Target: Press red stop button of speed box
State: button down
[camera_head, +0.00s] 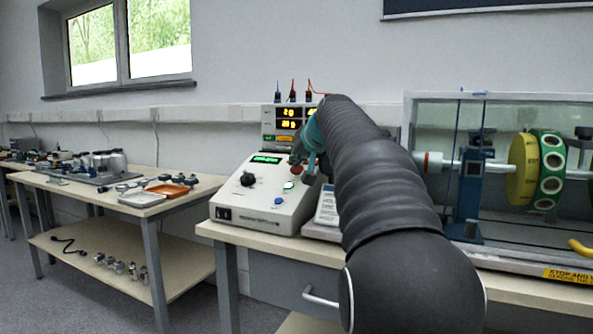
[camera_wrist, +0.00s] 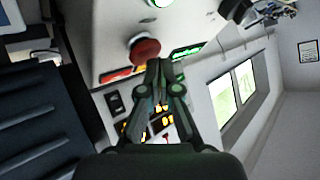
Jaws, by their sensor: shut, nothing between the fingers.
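The speed box (camera_head: 243,206) is a white console with a sloped panel on the bench, with a green-lit display, a black knob (camera_head: 248,179), a blue button and a green-lit button (camera_head: 288,185). The red stop button (camera_wrist: 145,51) shows in the wrist view as a red mushroom head, just beyond my gripper's fingertips. My gripper (camera_wrist: 159,68) is shut and empty, its tips close to the red button; I cannot tell whether they touch. In the head view my gripper (camera_head: 297,160) is over the right part of the box, and my arm hides part of the area behind it.
A meter with lit yellow digits (camera_head: 289,117) stands behind the box. To the right is a clear-walled rig with a shaft and yellow and green discs (camera_head: 525,170). A side table (camera_head: 100,196) at left holds trays and tools. A drawer handle (camera_head: 320,298) sticks out below the bench.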

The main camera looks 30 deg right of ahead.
jog(key=shift+w+d+f, duration=0.1)
jog(key=shift+d+f, duration=0.05)
jog(key=shift+f, duration=0.25)
dwell(0.8)
jog(key=shift+s+a+r+p, duration=0.1)
jog(key=shift+a+r+p, duration=0.1)
jog(key=shift+r, duration=0.2)
jog(key=shift+s+a+r+p, duration=0.1)
jog(key=shift+r+p, duration=0.05)
jog(key=shift+r, duration=0.3)
jog(key=r+p, duration=0.1)
jog(key=s+a+r+p, duration=0.1)
jog(key=r, duration=0.1)
jog(key=r+p, duration=0.1)
jog(key=shift+s+a+r, duration=0.15)
jog(key=shift+s+a, duration=0.05)
jog(key=shift+a, duration=0.15)
dwell(0.9)
